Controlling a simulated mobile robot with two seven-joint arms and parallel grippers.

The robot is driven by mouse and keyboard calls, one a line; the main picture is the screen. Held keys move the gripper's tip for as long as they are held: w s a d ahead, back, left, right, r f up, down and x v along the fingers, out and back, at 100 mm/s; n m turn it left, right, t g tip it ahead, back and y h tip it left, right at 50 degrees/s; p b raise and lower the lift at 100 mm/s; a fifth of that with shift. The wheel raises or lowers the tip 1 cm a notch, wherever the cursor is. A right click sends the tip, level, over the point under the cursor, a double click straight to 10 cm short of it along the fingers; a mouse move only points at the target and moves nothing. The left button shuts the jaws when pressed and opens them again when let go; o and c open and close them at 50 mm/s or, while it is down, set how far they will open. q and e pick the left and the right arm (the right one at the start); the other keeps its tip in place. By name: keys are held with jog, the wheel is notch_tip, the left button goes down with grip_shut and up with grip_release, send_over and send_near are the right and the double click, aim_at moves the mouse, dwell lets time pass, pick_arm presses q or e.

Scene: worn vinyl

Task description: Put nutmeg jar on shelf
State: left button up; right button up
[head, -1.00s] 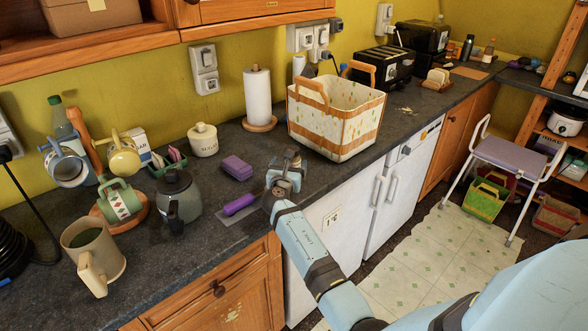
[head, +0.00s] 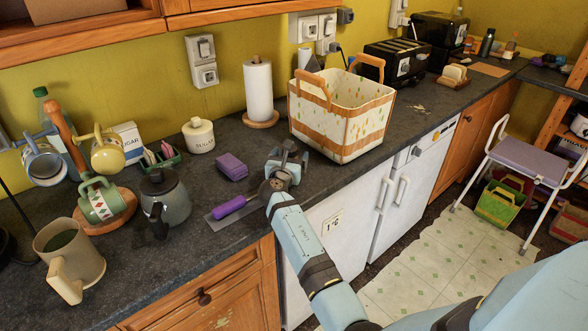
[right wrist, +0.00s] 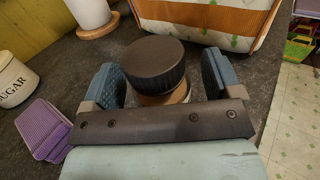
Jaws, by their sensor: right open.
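A jar with a ridged black lid (right wrist: 156,64) and a light brown body stands upright on the dark worktop, seen in the right wrist view. I cannot read a label on it. My right gripper (right wrist: 160,80) is open, with one blue-padded finger on each side of the jar. In the head view the right gripper (head: 287,162) is over the worktop in front of the basket and largely hides the jar. An open wooden wall shelf (head: 100,33) is at the upper left. My left gripper is not in view.
A patterned basket (head: 340,115) stands just behind the gripper. A paper towel roll (head: 258,90) stands near the wall.

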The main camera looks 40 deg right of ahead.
jog(key=shift+a+r, duration=0.1)
jog(key=c, duration=1.4)
